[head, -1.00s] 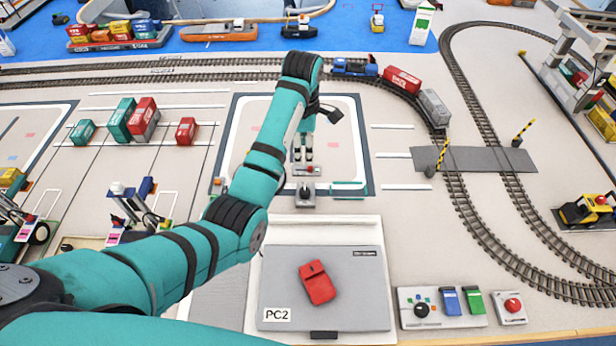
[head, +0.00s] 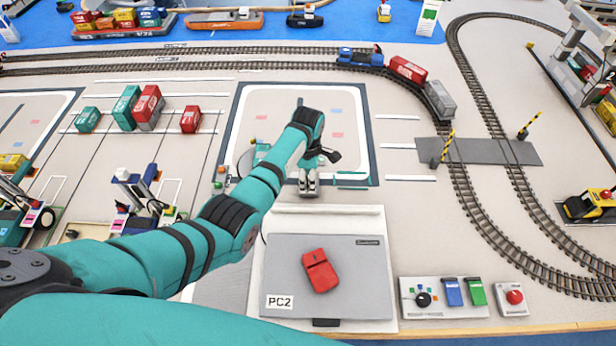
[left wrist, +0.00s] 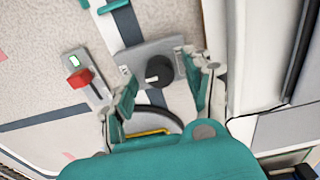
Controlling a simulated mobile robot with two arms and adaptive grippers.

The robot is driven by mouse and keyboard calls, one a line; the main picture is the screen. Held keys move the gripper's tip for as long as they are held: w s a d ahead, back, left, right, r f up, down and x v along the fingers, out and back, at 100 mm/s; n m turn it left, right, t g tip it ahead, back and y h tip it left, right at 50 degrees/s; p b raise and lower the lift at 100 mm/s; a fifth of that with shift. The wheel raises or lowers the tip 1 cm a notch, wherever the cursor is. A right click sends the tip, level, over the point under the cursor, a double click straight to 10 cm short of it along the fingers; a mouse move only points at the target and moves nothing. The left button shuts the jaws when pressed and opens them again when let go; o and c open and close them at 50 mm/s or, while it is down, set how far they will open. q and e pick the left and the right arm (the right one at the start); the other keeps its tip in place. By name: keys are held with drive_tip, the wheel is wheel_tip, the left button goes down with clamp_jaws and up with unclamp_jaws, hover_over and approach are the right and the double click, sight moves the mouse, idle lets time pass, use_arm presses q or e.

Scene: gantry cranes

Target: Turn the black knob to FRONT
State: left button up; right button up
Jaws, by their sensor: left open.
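In the left wrist view a black knob (left wrist: 160,71) sits on a grey plate (left wrist: 181,45). A short white mark shows on the knob's left side; the small lettering on the plate is not readable. My left gripper (left wrist: 164,77) is open, with one finger on each side of the knob, and I cannot tell whether they touch it. In the head view my left gripper (head: 309,184) is over the spot just behind the laptop-like grey panel and hides this knob. A second black knob (head: 423,299) is on the white control box at front right. My right gripper is not in view.
A red switch block (left wrist: 79,78) with a green light is left of the knob. A grey PC2 panel (head: 350,270) with a red device (head: 319,271) on it lies in front. Railway tracks (head: 470,200) curve at right. Containers (head: 126,107) stand at left.

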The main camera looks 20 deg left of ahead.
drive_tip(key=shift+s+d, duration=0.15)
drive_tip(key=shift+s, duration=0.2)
use_arm(q)
clamp_jaws()
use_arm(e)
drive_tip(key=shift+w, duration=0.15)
